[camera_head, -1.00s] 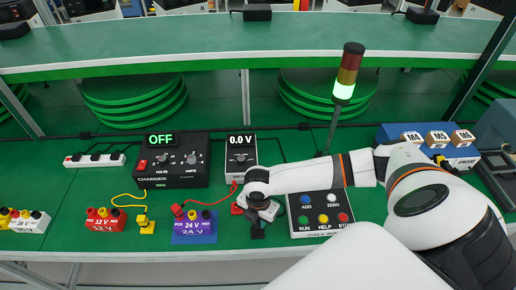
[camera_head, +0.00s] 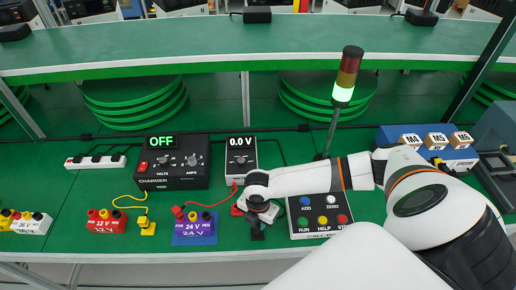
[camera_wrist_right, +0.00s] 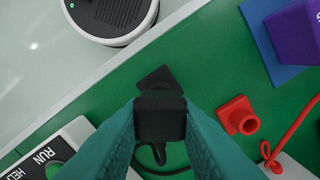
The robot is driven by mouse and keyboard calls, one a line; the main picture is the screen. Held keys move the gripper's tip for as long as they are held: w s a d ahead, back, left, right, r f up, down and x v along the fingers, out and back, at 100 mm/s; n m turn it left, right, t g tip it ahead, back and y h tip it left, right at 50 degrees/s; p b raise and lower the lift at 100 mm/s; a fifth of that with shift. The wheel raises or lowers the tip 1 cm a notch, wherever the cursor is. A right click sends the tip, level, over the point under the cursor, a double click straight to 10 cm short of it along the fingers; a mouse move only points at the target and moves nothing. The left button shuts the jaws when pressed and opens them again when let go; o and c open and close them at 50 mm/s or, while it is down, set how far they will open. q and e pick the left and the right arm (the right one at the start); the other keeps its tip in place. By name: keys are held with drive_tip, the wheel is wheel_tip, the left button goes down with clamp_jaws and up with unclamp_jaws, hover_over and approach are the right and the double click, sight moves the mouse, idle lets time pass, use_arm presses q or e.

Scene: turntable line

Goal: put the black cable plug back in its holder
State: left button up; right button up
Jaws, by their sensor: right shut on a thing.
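My right gripper (camera_wrist_right: 160,130) is shut on the black cable plug (camera_wrist_right: 159,118), with teal fingers on either side of it. The black holder (camera_wrist_right: 157,77) shows just beyond the plug in the wrist view, partly hidden by it. In the head view the holder (camera_head: 257,235) stands near the bench's front edge, just below my right gripper (camera_head: 262,220). The plug lines up closely with the holder; I cannot tell whether it is inside or just above it. A black cable (camera_wrist_right: 160,155) loops below the plug. My left gripper is not in view.
An empty red holder (camera_wrist_right: 240,116) stands beside the black one. The call box (camera_head: 321,212) is close on the right, and the purple 24 V block (camera_head: 194,229) is on the left with a red plug (camera_head: 178,211). The meter (camera_head: 241,158) reads 0.0 V behind.

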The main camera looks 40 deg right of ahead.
drive_tip(key=shift+f, duration=0.9)
idle(1.1)
idle(0.9)
drive_tip(key=o, duration=1)
drive_tip(key=shift+o, duration=0.2)
drive_tip(key=shift+r, duration=0.1)
drive_tip(key=shift+r+p, duration=3.65)
drive_tip(key=shift+p, duration=0.3)
